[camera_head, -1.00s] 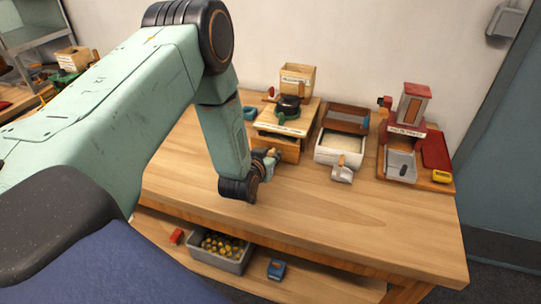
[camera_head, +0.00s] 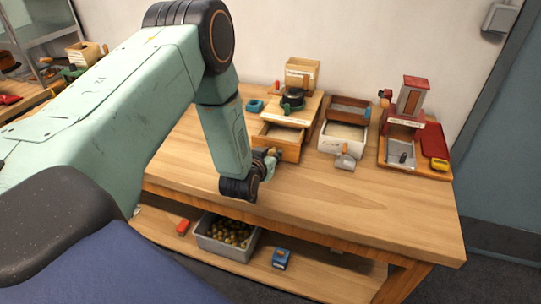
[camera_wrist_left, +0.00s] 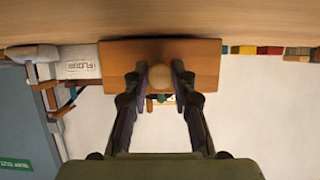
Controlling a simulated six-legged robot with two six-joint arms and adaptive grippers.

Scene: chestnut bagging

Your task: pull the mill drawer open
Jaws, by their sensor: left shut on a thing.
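The wooden mill (camera_head: 300,112) with a dark round top and a box-shaped hopper stands toward the back of the table. Its drawer (camera_head: 279,144) is partly open and its pale inside shows. In the left wrist view the drawer front (camera_wrist_left: 118,66) is a brown board with a round knob (camera_wrist_left: 160,77). My left gripper (camera_head: 274,158) is at the drawer front. In the left wrist view its fingers (camera_wrist_left: 159,78) lie on both sides of the knob, and it is shut on it. My right gripper is not in view.
A white-walled box (camera_head: 342,140) with a scoop (camera_head: 345,160) stands right of the mill. A red-and-grey device (camera_head: 409,110) stands farther right. The table front (camera_head: 330,207) is clear. A grey crate (camera_head: 228,246) sits on the shelf below.

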